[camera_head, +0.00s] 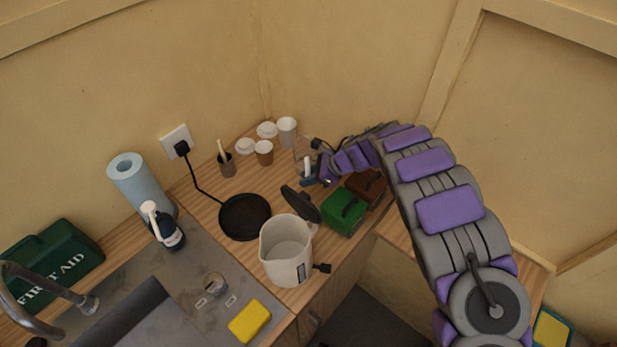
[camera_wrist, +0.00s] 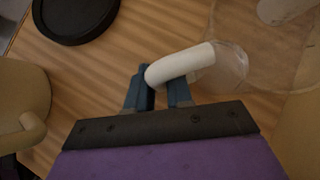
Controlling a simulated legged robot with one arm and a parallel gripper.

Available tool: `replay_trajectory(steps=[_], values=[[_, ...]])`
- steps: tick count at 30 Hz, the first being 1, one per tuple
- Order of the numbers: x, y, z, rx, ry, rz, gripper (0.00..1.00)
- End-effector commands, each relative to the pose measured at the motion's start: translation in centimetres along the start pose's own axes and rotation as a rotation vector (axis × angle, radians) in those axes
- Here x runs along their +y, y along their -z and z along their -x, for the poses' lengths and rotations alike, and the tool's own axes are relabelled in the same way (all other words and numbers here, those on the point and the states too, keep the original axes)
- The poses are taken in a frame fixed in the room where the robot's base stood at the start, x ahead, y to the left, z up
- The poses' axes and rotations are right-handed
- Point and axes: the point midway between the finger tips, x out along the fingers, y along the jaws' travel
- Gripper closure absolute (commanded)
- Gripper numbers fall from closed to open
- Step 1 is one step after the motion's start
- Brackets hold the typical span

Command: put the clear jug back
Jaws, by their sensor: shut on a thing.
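The clear jug (camera_head: 301,147) is see-through with a white handle, near the back corner of the wooden counter. In the wrist view its clear body (camera_wrist: 225,65) is at the upper right, partly cut off. My gripper (camera_wrist: 160,90) is shut on the jug's white handle (camera_wrist: 187,64), with one dark blue finger on each side. I cannot tell whether the jug touches the counter.
A white kettle (camera_head: 285,262) with its lid raised stands in front, beside a round black base (camera_head: 244,217). Paper cups (camera_head: 287,131) stand behind. Green (camera_head: 343,212) and brown (camera_head: 368,187) boxes sit close by my gripper. Walls bound the corner. Bare wood shows left of the jug.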

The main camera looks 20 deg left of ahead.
Motion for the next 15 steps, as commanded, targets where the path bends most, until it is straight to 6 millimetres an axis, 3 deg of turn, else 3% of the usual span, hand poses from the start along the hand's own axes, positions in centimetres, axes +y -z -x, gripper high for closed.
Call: replay_trajectory(steps=[1,2,9,15], values=[[0.05,0.07,0.07,0.0,-0.001,0.0,1.0],[0.08,0.12,0.14,-0.001,-0.001,0.0,0.79],[0.11,0.24,0.41,-0.003,0.0,0.001,0.56],[0.03,0.05,-0.02,0.001,-0.001,-0.001,0.54]])
